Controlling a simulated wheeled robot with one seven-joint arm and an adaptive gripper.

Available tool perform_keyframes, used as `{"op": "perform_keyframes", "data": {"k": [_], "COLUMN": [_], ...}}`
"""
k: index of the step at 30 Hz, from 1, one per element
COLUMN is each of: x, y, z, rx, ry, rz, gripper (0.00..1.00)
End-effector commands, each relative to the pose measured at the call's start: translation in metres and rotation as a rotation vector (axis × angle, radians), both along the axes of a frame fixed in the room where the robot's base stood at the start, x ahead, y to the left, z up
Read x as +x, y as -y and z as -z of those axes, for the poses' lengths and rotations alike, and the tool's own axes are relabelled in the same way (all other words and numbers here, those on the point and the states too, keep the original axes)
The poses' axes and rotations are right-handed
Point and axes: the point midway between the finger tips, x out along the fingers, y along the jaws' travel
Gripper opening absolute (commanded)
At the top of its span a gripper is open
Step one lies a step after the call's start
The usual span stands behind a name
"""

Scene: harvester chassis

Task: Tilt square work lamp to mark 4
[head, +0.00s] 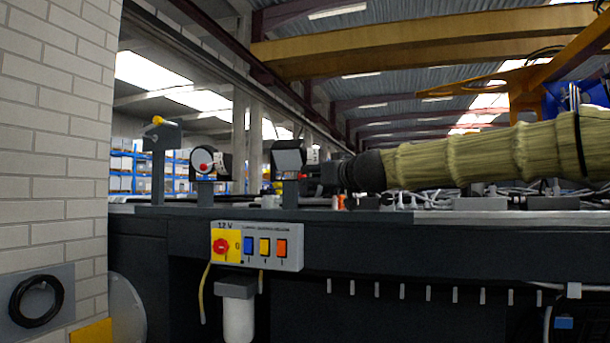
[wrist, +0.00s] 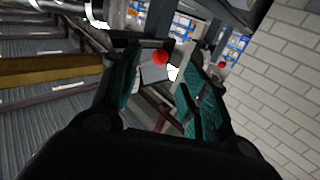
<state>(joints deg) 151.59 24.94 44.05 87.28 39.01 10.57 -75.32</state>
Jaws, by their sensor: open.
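The square work lamp (head: 288,157), a dark box with a pale grey face, stands on a short bracket on the dark bench. It also shows in the wrist view (wrist: 154,74), with a red knob (wrist: 160,57) on its near side. My gripper (head: 314,174) comes from the right in the head view, close beside the lamp. In the wrist view my gripper (wrist: 162,66) is open, with teal pads either side of the knob and lamp. Contact cannot be told. The scale marks are too small or hidden to read.
A round lamp (head: 205,162) with a red centre stands left of the square lamp. Further left is a grey post (head: 158,160) with a yellow knob. A 12 V switch panel (head: 258,246) is on the bench front. A brick wall (head: 50,150) closes off the left.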

Motion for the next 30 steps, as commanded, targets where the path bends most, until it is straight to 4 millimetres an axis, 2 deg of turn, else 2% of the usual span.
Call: {"op": "perform_keyframes", "data": {"k": [15, 21, 30], "x": [0.050, 0.059, 0.061], "y": [-0.026, -0.031, -0.032], "z": [-0.002, -0.001, 0.000], "rx": [0.001, 0.000, 0.000], "ry": [0.000, 0.000, 0.001], "rz": [0.001, 0.000, 0.001], "gripper": [0.45, 0.45, 0.45]}}
